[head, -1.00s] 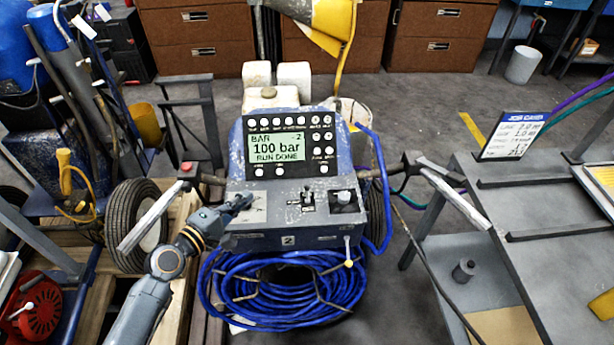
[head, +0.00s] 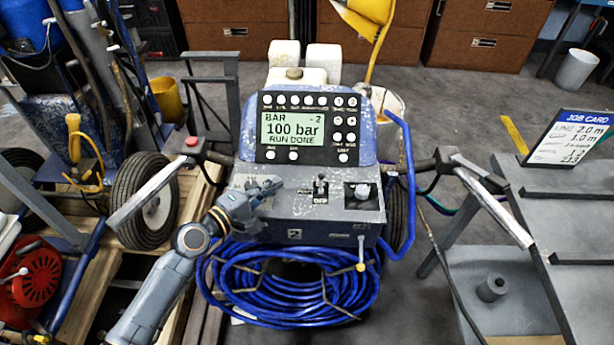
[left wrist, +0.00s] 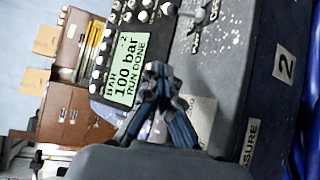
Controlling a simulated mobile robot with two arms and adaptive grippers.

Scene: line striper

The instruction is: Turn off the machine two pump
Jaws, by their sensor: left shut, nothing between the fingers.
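The striper marked 2 (head: 294,234) stands in the middle with its grey control panel facing me. Its display (head: 289,131) reads 100 bar, RUN DONE, and it also shows in the left wrist view (left wrist: 126,72). A small pump toggle switch (head: 320,187) stands up mid-panel above an OFF label. I cannot tell its position for sure. My right gripper is out of view.
Handlebars (head: 152,190) stick out on both sides, the left with a red button (head: 191,142). A coiled blue hose (head: 290,300) hangs below the panel. A grey table with a job card (head: 568,137) stands at right.

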